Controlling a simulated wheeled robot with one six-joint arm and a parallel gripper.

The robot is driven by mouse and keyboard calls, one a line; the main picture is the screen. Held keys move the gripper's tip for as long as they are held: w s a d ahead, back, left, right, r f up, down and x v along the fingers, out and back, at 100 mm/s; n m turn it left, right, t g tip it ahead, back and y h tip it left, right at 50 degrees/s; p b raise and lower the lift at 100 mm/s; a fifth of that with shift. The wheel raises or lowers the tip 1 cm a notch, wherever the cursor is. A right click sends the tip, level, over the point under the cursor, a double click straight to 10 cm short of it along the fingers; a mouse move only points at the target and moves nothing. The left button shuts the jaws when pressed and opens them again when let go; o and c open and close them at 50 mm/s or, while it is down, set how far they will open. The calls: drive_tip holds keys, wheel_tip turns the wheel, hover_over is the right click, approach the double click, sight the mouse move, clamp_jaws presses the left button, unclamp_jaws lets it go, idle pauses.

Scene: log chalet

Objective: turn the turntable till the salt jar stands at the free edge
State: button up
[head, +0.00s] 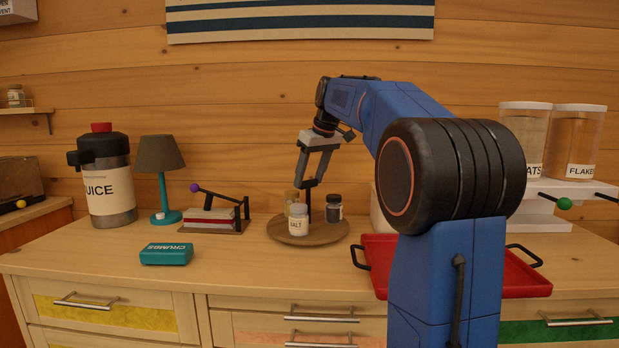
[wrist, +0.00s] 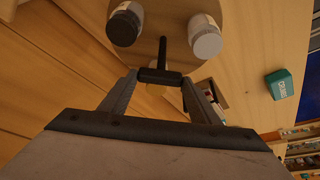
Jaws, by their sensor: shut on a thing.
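The round wooden turntable (head: 275,229) stands on the counter. The salt jar (head: 298,221), white-lidded and labelled SALT, stands upright at its front, slightly left of its middle. A dark jar (head: 333,208) stands at its right, and a yellowish jar (head: 291,198) stands behind the salt jar, partly hidden. My gripper (head: 311,182) is above the turntable, shut on the dark crossbar handle (wrist: 160,76) atop its central post. In the wrist view, the salt jar appears to be the right-hand jar (wrist: 204,38); the yellowish jar is mostly hidden behind the handle.
A teal CRUMBS box (head: 166,254), a lever device (head: 212,218), a lamp (head: 160,155) and a juice jug (head: 109,185) stand left. A red tray (head: 519,286) lies right, partly behind my arm. The counter in front of the turntable is clear.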

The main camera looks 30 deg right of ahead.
drive_tip(key=shift+d+n+y, duration=0.1)
drive_tip(key=shift+n+y, duration=0.3)
drive_tip(key=shift+n, duration=1.1)
drive_tip(key=o, duration=1.5)
drive_tip(key=shift+r, duration=0.15)
drive_tip(key=v, duration=1.7)
drive_tip(key=shift+w+d+r, duration=0.15)
drive_tip(key=shift+w+d, duration=0.15)
